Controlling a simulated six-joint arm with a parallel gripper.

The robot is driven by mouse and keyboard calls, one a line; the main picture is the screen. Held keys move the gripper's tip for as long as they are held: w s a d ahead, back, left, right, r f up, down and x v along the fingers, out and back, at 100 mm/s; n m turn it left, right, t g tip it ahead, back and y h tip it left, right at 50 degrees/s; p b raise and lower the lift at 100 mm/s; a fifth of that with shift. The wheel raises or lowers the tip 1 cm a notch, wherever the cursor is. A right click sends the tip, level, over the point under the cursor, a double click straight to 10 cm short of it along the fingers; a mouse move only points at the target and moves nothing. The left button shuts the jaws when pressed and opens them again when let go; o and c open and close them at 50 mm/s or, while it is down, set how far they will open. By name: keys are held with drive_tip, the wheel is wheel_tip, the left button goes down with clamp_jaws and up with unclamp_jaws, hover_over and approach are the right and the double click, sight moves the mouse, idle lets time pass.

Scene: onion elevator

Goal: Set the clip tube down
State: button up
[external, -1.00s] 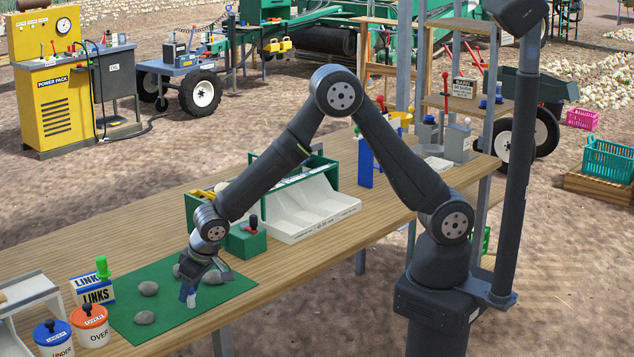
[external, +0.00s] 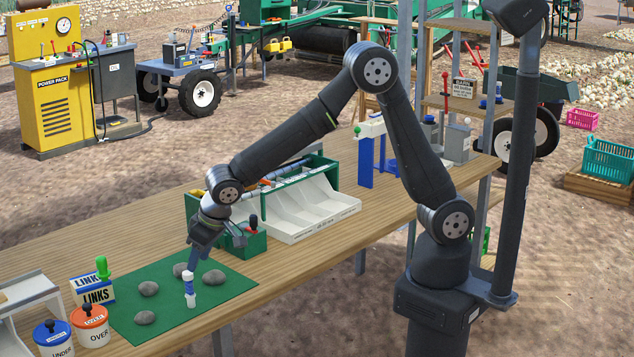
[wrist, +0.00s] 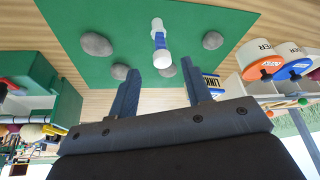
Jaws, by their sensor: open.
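The clip tube (external: 190,288) is a small white tube with blue parts. It appears to stand upright on the green mat (external: 222,283), among several grey stones. It also shows in the wrist view (wrist: 160,40), just beyond my fingertips and between their lines. My gripper (external: 193,264) is open above the tube, and its two blue fingers (wrist: 160,66) show apart with nothing between them in the wrist view. In the external view the fingers are close to the tube's top; I cannot tell the exact gap.
Grey stones (external: 148,289) lie around the tube. An orange-lidded OVER tub (external: 93,332), a blue-lidded UNDER tub (external: 54,341) and a LINKS sign (external: 97,297) stand left. A green box (external: 249,243) and white-fronted bins (external: 310,214) stand behind.

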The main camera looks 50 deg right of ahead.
sight(191, 296)
drive_tip(key=shift+v, duration=1)
drive_tip(key=x, duration=1.2)
drive_tip(key=shift+f, duration=0.15)
drive_tip(key=shift+r, duration=1.05)
drive_tip(key=shift+f, duration=0.15)
